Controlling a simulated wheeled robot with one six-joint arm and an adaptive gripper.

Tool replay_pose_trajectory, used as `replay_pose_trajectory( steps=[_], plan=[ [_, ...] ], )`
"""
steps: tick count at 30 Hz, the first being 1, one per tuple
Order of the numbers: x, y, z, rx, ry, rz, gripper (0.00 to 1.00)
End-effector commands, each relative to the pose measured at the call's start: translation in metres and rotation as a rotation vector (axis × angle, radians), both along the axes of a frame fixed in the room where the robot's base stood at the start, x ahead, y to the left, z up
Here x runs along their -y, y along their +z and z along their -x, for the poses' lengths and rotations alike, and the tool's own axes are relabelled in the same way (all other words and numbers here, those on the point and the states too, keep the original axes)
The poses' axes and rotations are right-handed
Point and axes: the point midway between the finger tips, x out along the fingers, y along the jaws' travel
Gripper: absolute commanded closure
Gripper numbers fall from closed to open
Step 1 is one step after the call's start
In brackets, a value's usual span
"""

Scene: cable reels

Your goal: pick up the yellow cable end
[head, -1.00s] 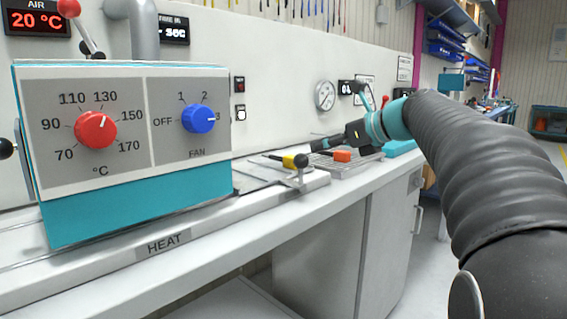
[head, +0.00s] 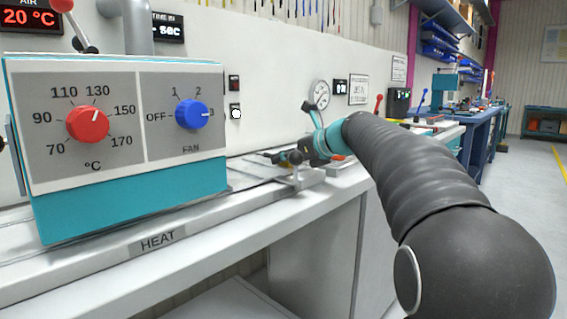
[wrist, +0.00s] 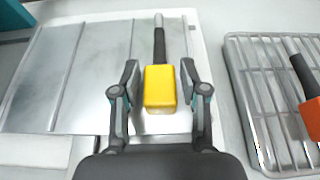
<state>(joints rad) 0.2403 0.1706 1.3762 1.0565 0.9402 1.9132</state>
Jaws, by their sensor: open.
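The yellow cable end (wrist: 160,88) is a yellow block with a dark grey stem and a pale tip pointing away. It lies on or just above a metal plate in the wrist view. My gripper (wrist: 160,76) is open, with one finger on each side of the yellow block and a small gap at each side. In the head view my gripper (head: 290,157) is at the right end of the bench fixture, small and partly hidden by my wrist. The yellow block is mostly hidden there.
An orange cable end (wrist: 314,118) rests on a wire rack (wrist: 262,125) to the right. The metal plate (wrist: 95,75) lies left of the gripper. A heater box (head: 125,140) with red and blue knobs stands left on the bench (head: 320,203).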

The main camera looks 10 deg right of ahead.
Motion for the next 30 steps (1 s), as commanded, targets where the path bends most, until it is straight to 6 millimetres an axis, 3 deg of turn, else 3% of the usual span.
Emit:
replay_pose_trajectory(
  steps=[9, 14, 24, 30],
  plan=[
    [-0.005, -0.003, -0.007, 0.0, -0.001, 0.0, 0.59],
    [-0.005, -0.003, -0.007, 0.0, -0.001, 0.0, 0.99],
    [-0.005, -0.001, -0.006, 0.001, -0.001, 0.001, 1.0],
    [-0.005, 0.013, -0.007, 0.003, -0.001, 0.002, 1.0]
  ],
)
